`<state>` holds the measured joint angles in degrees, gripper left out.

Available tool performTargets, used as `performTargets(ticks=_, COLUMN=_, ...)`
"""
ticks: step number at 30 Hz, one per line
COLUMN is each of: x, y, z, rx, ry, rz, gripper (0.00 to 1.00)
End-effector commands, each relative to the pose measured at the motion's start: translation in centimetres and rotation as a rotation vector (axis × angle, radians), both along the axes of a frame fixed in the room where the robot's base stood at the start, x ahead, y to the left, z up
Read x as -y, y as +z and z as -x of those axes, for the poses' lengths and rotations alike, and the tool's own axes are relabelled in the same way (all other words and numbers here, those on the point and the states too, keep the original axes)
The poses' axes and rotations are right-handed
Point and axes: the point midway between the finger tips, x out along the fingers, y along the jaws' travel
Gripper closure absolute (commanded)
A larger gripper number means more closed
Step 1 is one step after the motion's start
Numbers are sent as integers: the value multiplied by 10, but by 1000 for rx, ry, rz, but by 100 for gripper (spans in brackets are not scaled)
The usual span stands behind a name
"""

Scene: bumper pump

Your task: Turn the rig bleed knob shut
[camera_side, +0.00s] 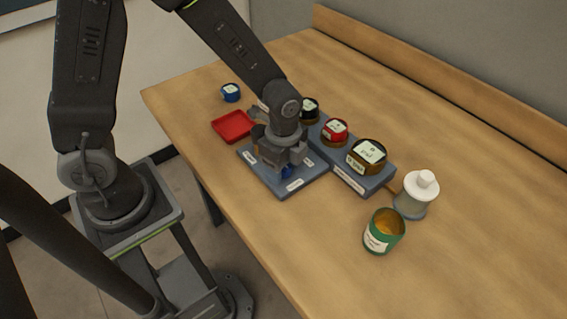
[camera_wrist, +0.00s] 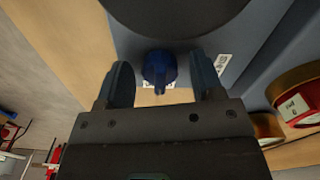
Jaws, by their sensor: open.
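The blue bleed knob (camera_wrist: 159,70) shows in the wrist view between the two fingers of my open gripper (camera_wrist: 162,78). There is a visible gap between the knob and each finger. It sits on the blue-grey rig (camera_wrist: 245,30), with white labels near it. In the side view my gripper (camera_side: 287,160) is pointed down over the rig plate (camera_side: 308,183). Only a small bit of the blue knob (camera_side: 286,172) shows under it; the rest is hidden by the gripper. I cannot tell the knob's turn position.
A green can (camera_side: 382,232) and a white-topped bottle (camera_side: 415,194) stand right. The table's right side is clear.

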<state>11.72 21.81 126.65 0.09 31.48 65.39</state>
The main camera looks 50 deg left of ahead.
Motion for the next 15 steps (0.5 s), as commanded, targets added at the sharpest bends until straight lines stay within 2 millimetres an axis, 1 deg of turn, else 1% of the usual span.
performTargets(ticks=2, x=0, y=0, z=0, rx=0, ry=0, rz=0, gripper=39)
performTargets(ticks=15, x=0, y=1, z=0, rx=0, ry=0, rz=0, gripper=80)
